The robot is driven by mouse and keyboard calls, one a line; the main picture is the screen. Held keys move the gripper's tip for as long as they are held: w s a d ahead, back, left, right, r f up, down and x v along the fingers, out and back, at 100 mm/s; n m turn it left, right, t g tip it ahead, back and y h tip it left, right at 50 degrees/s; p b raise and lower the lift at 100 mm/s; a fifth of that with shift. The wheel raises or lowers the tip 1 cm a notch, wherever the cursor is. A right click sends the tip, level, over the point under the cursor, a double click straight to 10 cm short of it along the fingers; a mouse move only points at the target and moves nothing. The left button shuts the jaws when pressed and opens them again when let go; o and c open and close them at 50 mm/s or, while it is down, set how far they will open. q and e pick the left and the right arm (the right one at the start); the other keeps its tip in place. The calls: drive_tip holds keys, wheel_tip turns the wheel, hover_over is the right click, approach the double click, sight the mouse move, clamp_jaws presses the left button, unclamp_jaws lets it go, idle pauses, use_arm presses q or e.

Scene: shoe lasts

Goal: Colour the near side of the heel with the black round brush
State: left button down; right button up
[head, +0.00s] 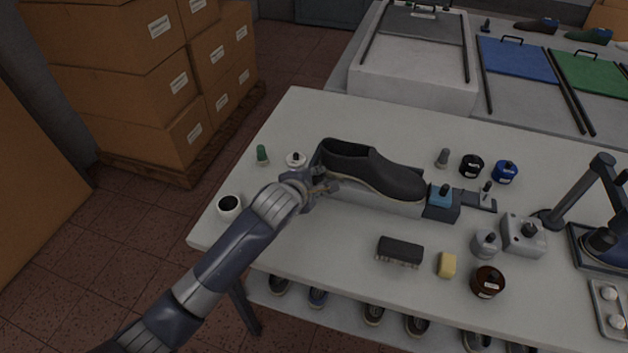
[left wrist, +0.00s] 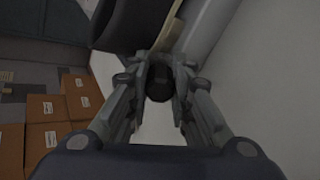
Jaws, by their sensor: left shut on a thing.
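A dark shoe (head: 375,170) rests on a pale block on the table, its heel at the left end and its toe to the right. My left gripper (head: 322,186) is beside the near side of the heel. It is shut on a dark, round-ended thing, seemingly the black round brush (left wrist: 159,84), between the fingers in the left wrist view. The brush is hidden by the gripper in the head view. The shoe's dark side and pale sole edge show close beyond the fingers in the left wrist view (left wrist: 120,22). Whether the brush touches the heel I cannot tell. My right gripper is not in view.
A white cup (head: 229,207), a white jar (head: 296,160) and a green-topped item (head: 262,154) stand left of the shoe. Stacked boxes (head: 140,75) stand beyond the left edge.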

use_arm(q)
drive_tip(key=shift+w+d, duration=0.2)
drive_tip(key=shift+w, duration=0.25)
drive_tip(key=shift+s+d, duration=0.3)
drive_tip(key=shift+d, duration=0.3)
drive_tip(key=shift+s+d, duration=0.25)
drive_tip(key=shift+d, duration=0.35)
drive_tip(key=shift+s+d+p, duration=0.25)
drive_tip(key=shift+d, duration=0.45)
drive_tip(key=shift+s+d+p, duration=0.2)
drive_tip(key=shift+d, duration=0.45)
drive_tip(key=shift+w+a+r+p, duration=0.1)
drive_tip(key=shift+w+a+p, duration=0.1)
drive_tip(key=shift+a+p, duration=0.45)
drive_tip(key=shift+w+a+p, duration=0.25)
drive_tip(key=shift+a+p, duration=0.1)
drive_tip(key=shift+a, duration=0.25)
drive_tip(key=shift+w+a+p, duration=0.3)
drive_tip(key=shift+a+p, duration=0.1)
drive_tip(key=shift+a, duration=0.25)
drive_tip(key=shift+w+a+p, duration=0.25)
drive_tip(key=shift+a+p, duration=0.1)
drive_tip(key=shift+a, duration=0.25)
drive_tip(key=shift+a, duration=0.2)
